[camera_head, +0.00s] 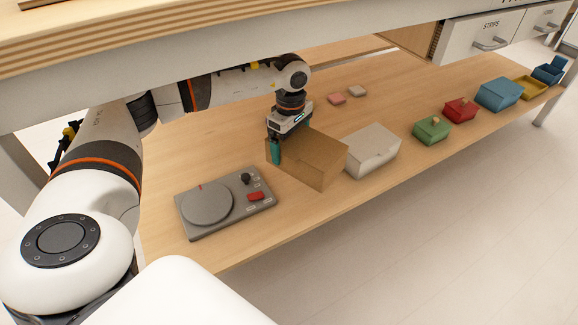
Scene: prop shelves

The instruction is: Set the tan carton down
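The tan carton (320,160) is a plain brown box on the lower wooden shelf, between the grey turntable-like device and the off-white box. My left gripper (283,147) points down at the carton's left end. A teal finger lies against the carton's near left side. The other finger is hidden behind the carton, and the gripper looks shut on it. The carton's base is at or very near the shelf top; I cannot tell whether it bears fully on it. My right gripper is not in view.
The grey turntable device (226,202) is left of the carton. The off-white box (373,151) stands close on its right. Green (431,130), red (460,110) and blue (497,94) boxes stand farther right. The upper shelf (230,62) hangs overhead.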

